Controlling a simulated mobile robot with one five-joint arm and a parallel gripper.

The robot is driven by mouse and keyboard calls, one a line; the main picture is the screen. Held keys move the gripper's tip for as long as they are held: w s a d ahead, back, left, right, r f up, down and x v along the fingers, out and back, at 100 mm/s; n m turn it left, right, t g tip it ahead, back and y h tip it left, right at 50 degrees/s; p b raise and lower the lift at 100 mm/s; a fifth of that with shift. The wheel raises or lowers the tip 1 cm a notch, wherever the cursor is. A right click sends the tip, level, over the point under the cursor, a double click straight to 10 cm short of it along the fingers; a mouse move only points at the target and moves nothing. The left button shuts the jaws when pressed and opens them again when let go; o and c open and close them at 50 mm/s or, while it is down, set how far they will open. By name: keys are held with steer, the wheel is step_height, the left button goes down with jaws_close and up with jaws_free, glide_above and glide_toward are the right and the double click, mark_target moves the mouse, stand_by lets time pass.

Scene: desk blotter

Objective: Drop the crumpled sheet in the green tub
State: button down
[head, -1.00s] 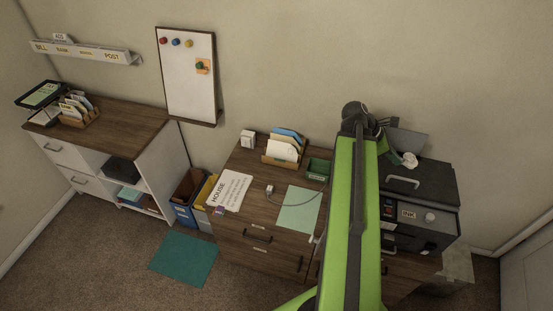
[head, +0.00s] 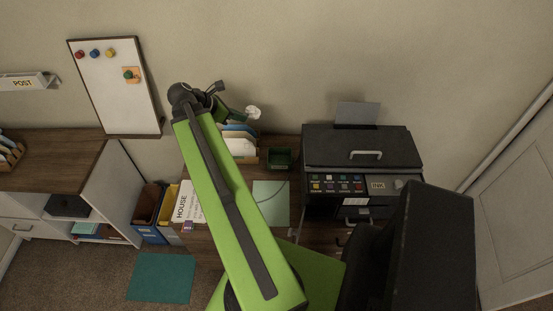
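The crumpled sheet (head: 253,112) is a small white wad at the tip of my gripper (head: 246,113). It has travelled with the gripper, which appears closed on it; the fingers are small and partly hidden by the wad. The green tub (head: 279,165) is a small dark green open box at the back of the desk, beside the letter rack. My gripper is up and to the left of the tub in the picture, in front of the wall and above the letter rack. How high it is above the desk is hard to tell.
A letter rack (head: 241,149) with envelopes stands left of the tub. A black printer (head: 361,148) stands to its right. A pale green blotter (head: 270,203) lies in front, partly hidden by my arm. Blue and yellow bins (head: 150,228) stand on the floor at left.

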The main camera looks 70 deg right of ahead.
steer(key=s+d+f+b, duration=0.2)
steer(key=d+f+b, duration=0.2)
steer(key=f+b, duration=0.4)
steer(key=s+d+f+m+b, duration=0.1)
steer(key=d+f+b, duration=0.3)
steer(key=f+b, duration=0.5)
steer(key=s+d+f+g+y+b, duration=0.1)
steer(key=s+d+f+b, duration=0.3)
steer(key=f+b, duration=0.5)
steer(key=shift+f+m, duration=0.15)
steer(key=shift+m, duration=0.25)
steer(key=c, duration=2.1)
jaws_free()
steer(key=o, duration=0.5)
steer(key=shift+w, duration=0.1)
